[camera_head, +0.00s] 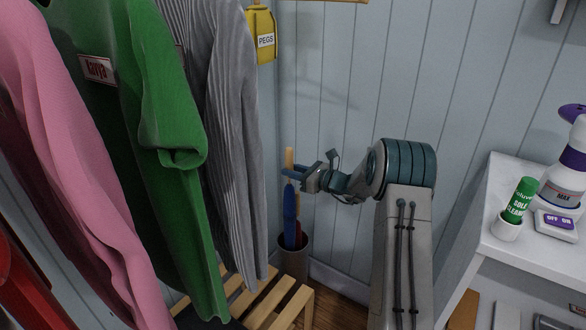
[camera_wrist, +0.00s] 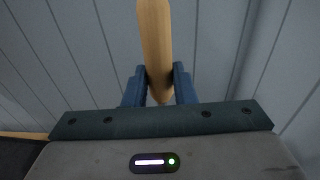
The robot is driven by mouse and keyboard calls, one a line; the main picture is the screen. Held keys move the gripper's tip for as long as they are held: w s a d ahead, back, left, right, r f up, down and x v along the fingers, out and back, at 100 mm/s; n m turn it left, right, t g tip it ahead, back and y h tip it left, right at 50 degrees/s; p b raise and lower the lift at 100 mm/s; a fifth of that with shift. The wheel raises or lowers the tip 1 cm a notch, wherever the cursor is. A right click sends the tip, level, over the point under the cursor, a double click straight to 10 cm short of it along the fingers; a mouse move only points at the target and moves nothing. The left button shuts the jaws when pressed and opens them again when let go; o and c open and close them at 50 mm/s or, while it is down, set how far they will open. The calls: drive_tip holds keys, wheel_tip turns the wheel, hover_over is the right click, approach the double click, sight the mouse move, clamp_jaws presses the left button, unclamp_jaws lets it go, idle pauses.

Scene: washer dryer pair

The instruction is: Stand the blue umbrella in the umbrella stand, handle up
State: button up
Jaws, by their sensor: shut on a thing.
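The blue umbrella (camera_head: 289,212) hangs upright, its straight wooden handle at the top, at the back corner in the head view. My gripper (camera_head: 289,173) is shut on the handle, and the wrist view shows the pale wooden handle (camera_wrist: 155,45) between the two blue fingers. The umbrella stand (camera_head: 293,264) is a grey-brown round bin on the floor directly below. The umbrella's lower part overlaps the stand's mouth, and its tip is hidden. I cannot tell whether the tip rests on the bottom. A narrow red thing (camera_head: 298,235) shows beside the blue canopy at the mouth.
Pink, green (camera_head: 160,120) and grey garments hang close on the left. A slatted wooden bench (camera_head: 272,300) stands in front of the stand. The panelled wall is close behind. A white counter (camera_head: 500,200) with bottles stands at the right.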

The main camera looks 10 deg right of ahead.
drive_tip(key=shift+f+b, duration=4.5)
drive_tip(key=shift+f, duration=3.1)
drive_tip(key=o, duration=1.1)
drive_tip(key=shift+c, duration=0.2)
drive_tip(key=shift+s+d, duration=0.1)
drive_tip(key=p, duration=0.4)
approach(295, 209)
drive_tip(key=shift+v, duration=1.5)
drive_tip(key=shift+r, duration=0.1)
